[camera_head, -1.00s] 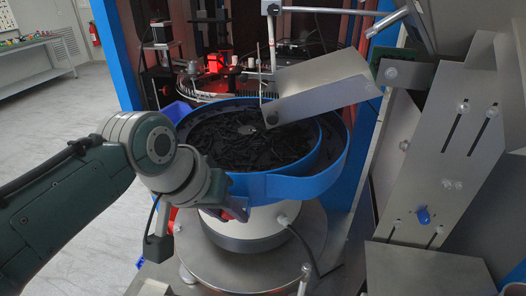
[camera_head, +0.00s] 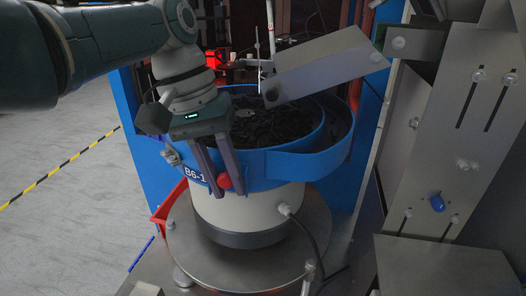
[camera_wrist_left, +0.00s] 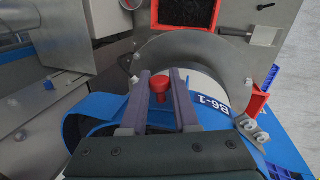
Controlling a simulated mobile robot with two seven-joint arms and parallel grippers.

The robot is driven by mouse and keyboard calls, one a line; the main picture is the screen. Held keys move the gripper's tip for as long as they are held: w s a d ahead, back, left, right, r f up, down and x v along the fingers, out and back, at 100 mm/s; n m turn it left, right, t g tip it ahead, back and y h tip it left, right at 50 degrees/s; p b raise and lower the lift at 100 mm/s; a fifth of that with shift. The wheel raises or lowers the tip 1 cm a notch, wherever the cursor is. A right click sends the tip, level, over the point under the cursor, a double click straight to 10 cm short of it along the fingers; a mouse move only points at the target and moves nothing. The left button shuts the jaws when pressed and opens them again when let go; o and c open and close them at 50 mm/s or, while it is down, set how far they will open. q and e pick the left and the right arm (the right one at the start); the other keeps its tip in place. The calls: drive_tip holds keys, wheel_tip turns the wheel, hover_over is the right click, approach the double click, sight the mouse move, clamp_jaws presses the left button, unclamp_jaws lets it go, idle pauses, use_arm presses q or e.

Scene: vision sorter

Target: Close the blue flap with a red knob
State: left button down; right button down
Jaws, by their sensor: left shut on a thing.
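My left gripper (camera_head: 224,190) points down at the front left of the round blue bowl (camera_head: 290,170). Its two dark fingers are shut on the red knob (camera_head: 224,181), which also shows between them in the left wrist view (camera_wrist_left: 160,84). The blue flap (camera_head: 196,172), marked "B6-1", lies along the bowl's side behind the fingers. The fingers and wrist cover part of it. A metal latch piece (camera_wrist_left: 250,128) sits beside the label. I cannot tell if the flap is fully flush with the bowl. My right gripper is not in view.
The bowl holds many dark parts and stands on a white drum (camera_head: 240,212) over a round metal plate (camera_head: 250,260). A slanted metal chute (camera_head: 325,68) hangs over the bowl. A red bin (camera_head: 168,203) is at left. Metal panels (camera_head: 480,110) close off the right.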

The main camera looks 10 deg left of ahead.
use_arm(q)
drive_tip(key=shift+f, duration=0.1)
idle(0.3)
drive_tip(key=c, duration=0.7)
unclamp_jaws()
drive_tip(key=shift+o, duration=0.2)
drive_tip(key=v, duration=1)
